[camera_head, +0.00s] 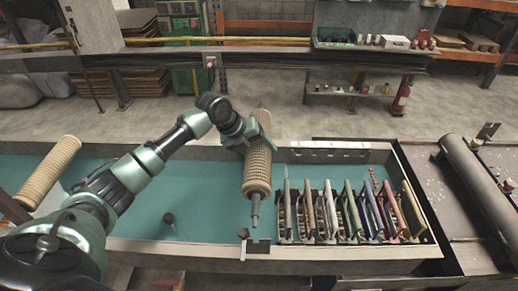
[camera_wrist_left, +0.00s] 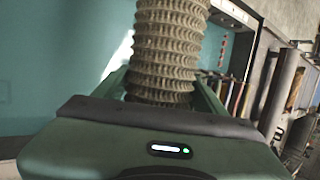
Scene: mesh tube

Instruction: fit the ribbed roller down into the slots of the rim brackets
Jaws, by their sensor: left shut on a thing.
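The ribbed roller (camera_head: 257,172) is tan with thin metal shaft ends. It hangs over the teal trough, lengthwise from the back rim toward the front rim. My left gripper (camera_head: 253,138) is shut on its far part. In the left wrist view the roller (camera_wrist_left: 168,50) lies between the green fingers. The near shaft end points down toward the front rim bracket (camera_head: 258,247), and looks slightly above and behind it. A back rim bracket cannot be made out; the roller and gripper cover that area. My right gripper is not in view.
A second ribbed roller (camera_head: 48,172) lies across the trough's left end. A rack of colored upright frames (camera_head: 350,212) fills the trough right of the held roller. A large grey cylinder (camera_head: 477,185) lies at right.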

